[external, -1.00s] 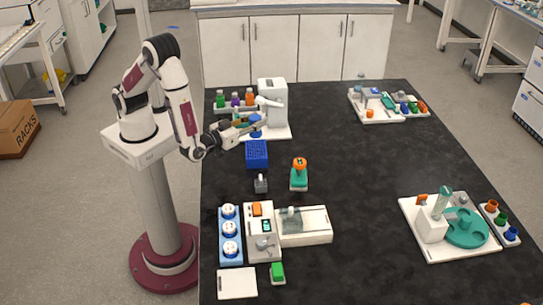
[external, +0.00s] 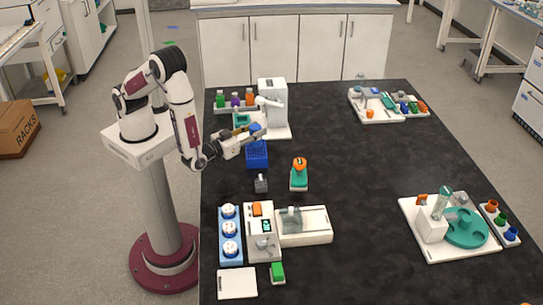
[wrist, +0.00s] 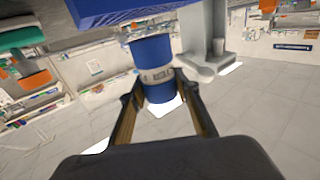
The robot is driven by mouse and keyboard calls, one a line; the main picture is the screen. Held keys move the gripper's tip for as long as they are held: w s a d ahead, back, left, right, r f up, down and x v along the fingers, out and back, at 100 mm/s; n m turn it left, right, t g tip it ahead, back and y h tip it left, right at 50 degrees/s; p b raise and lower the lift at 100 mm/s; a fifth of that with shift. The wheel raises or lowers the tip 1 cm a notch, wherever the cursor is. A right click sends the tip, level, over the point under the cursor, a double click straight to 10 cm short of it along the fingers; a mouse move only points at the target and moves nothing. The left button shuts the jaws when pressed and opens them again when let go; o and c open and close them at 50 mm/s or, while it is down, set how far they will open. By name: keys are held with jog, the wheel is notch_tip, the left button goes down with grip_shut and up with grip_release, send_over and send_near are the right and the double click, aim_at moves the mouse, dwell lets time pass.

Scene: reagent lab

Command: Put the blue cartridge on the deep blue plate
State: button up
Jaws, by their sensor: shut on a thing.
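My gripper (external: 258,132) is shut on the blue cartridge (external: 255,128), beside the white dispenser-like machine. In the wrist view the cartridge (wrist: 152,52) is a blue cylinder with a grey band around its middle, held between the two fingers (wrist: 158,95). A deep blue block with a gridded top (external: 257,154) lies on the black table just in front of the gripper; it is the only deep blue flat thing I can make out. The cartridge appears above the table, near the block's back edge. A deep blue surface also fills the top of the wrist view (wrist: 110,10).
The white machine (external: 273,98) stands close behind the gripper, with a rack of coloured bottles (external: 234,101) to its left. A small grey item (external: 261,184) and a teal-and-orange item (external: 299,175) stand in front of the block. The table's middle right is clear.

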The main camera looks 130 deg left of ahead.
jog(key=shift+f, duration=1.05)
jog(key=shift+f, duration=0.15)
jog(key=o, duration=1.1)
jog(key=shift+o, duration=0.2)
jog(key=s+d, duration=0.2)
jog(key=d, duration=0.9)
jog(key=shift+s+d, duration=0.2)
jog(key=shift+d, duration=0.2)
jog(key=shift+w, duration=0.1)
